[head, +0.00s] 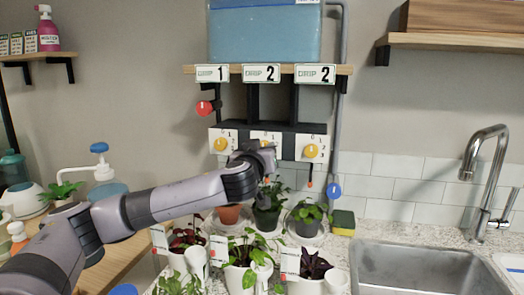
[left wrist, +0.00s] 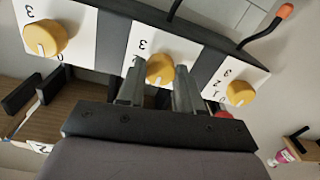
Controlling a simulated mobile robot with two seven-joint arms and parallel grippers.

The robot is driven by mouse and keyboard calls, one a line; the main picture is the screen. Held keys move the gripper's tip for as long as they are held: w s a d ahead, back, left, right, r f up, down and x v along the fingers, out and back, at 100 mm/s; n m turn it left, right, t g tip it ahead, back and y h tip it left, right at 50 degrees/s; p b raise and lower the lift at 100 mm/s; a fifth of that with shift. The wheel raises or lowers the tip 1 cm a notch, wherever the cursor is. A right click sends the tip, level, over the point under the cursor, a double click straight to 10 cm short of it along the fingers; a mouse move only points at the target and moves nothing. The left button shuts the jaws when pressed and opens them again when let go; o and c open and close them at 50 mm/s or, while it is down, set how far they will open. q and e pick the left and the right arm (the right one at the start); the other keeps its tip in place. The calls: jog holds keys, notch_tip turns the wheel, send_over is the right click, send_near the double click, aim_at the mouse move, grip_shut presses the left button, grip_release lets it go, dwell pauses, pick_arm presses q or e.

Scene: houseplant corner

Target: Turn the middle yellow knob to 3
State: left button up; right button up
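The middle yellow knob (left wrist: 160,69) sits on a white dial plate between two like knobs. Its white pointer line faces down-left in the left wrist view, toward the plate's lower edge; a 3 shows near the plate's top. My left gripper (left wrist: 158,88) has one finger on each side of this knob, and both seem to touch it. In the head view my left gripper (head: 262,152) is in front of the middle plate and hides most of the knob. The left knob (head: 220,144) and right knob (head: 311,151) are clear of it. My right gripper is not in view.
A blue water tank (head: 265,38) stands on the shelf above, with signs reading 1, 2, 2 on its edge. A red valve handle (head: 205,108) is at the left. Potted plants (head: 247,265) crowd the counter below; the sink (head: 420,270) is at right.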

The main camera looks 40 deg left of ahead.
pick_arm(q)
jog(key=shift+m, duration=0.4)
jog(key=shift+f+m+t+h+p, duration=0.15)
jog(key=shift+m+p, duration=1.5)
jog(key=shift+m, duration=4.3)
jog(key=shift+r+m+t+h+p, duration=0.15)
jog(key=shift+m+p, duration=1.45)
jog(key=shift+m, duration=4.35)
jog(key=shift+f, duration=0.1)
jog(key=o, duration=1)
jog(key=shift+o, duration=0.2)
